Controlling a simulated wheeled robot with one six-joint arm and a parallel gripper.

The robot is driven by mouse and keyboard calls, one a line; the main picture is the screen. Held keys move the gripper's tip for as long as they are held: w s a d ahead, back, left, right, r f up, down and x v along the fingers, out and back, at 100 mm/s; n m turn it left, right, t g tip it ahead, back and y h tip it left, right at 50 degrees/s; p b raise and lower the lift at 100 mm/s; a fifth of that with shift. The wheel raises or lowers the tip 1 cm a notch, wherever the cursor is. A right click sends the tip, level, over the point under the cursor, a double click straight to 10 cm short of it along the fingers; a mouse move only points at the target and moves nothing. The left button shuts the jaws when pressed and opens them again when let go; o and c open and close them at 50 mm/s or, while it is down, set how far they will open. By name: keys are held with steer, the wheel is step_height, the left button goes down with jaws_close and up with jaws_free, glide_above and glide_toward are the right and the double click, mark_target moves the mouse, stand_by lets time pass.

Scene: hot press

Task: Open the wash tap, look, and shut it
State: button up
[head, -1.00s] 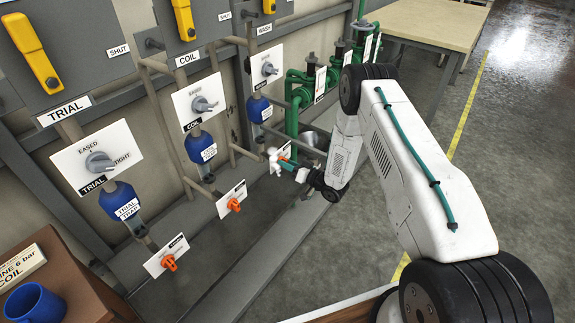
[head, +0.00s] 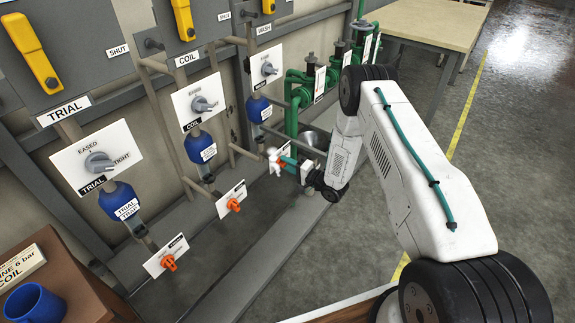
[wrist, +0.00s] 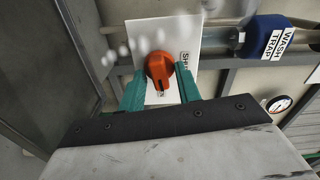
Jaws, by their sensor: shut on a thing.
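The wash tap is an orange knob (wrist: 159,68) on a white plate (wrist: 183,33), with a SHUT label partly showing beside it. My gripper (wrist: 161,76) has its green fingers closed on either side of the knob. The knob's marked end points down in the wrist view, towards my palm. Small white puffs (wrist: 128,50) hang to the left of the plate in the wrist view. They also show beside my gripper (head: 281,160) in the head view as a white cluster (head: 272,156).
A blue WASH TRAP (wrist: 262,38) sits beside the plate. Two other orange taps (head: 234,204) (head: 168,263) line the wall to the left. Green pipes (head: 292,110) stand just behind my wrist. Open floor (head: 500,160) lies to the right.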

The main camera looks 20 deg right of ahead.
steer(key=shift+m, duration=0.9)
steer(key=o, duration=0.6)
steer(key=shift+d, duration=0.1)
steer(key=v, duration=0.7)
steer(key=shift+s+d, duration=0.2)
steer(key=shift+s, duration=0.15)
steer(key=shift+f, duration=0.1)
